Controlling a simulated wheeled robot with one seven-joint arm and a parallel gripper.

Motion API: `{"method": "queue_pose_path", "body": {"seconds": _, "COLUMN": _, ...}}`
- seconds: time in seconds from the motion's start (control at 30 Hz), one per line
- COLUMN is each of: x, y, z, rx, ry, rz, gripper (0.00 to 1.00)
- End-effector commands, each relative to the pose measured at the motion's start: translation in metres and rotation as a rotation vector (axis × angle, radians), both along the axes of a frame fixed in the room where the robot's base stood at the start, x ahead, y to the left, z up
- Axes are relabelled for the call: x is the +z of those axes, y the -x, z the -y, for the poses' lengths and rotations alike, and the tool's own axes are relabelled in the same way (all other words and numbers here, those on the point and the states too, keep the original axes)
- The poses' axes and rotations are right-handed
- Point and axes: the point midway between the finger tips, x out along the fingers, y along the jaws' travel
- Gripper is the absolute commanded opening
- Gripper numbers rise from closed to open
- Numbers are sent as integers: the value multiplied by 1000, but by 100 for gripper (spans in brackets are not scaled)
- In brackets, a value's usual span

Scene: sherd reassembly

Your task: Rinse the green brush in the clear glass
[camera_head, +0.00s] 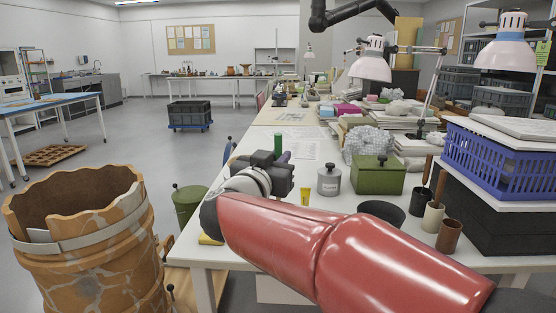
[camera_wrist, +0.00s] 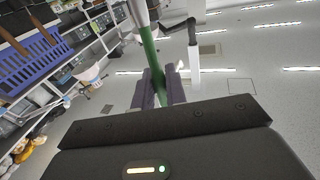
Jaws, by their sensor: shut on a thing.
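My gripper (camera_head: 270,163) is over the near-left part of the white worktable, at the end of my red arm. In the wrist view its two dark fingers (camera_wrist: 159,88) are shut on the green brush (camera_wrist: 149,47), which runs up between them to a pale part at the top edge. In the head view a short green length of the brush (camera_head: 278,143) stands up behind the gripper; the rest is hidden. I cannot make out the clear glass in either view; my arm covers part of the table.
On the table are a grey lidded jar (camera_head: 329,181), a green box (camera_head: 379,175), a dark bowl (camera_head: 382,211), a cream cup (camera_head: 433,217), a brown cup (camera_head: 449,236) and a blue crate (camera_head: 497,164). A large cracked pot (camera_head: 85,245) stands at left. Papers lie behind the gripper.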

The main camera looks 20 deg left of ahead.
Motion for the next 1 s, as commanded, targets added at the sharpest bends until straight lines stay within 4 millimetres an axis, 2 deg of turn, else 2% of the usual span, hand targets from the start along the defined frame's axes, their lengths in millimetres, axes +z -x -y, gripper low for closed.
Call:
{"method": "queue_pose_path", "body": {"seconds": 0.53, "x": 2, "y": 0, "z": 0, "rx": 0, "ry": -1, "rz": 1, "gripper": 0}}
{"method": "queue_pose_path", "body": {"seconds": 1.0, "x": 30, "y": 0, "z": 0, "rx": 0, "ry": 0, "rz": 1, "gripper": 0}}
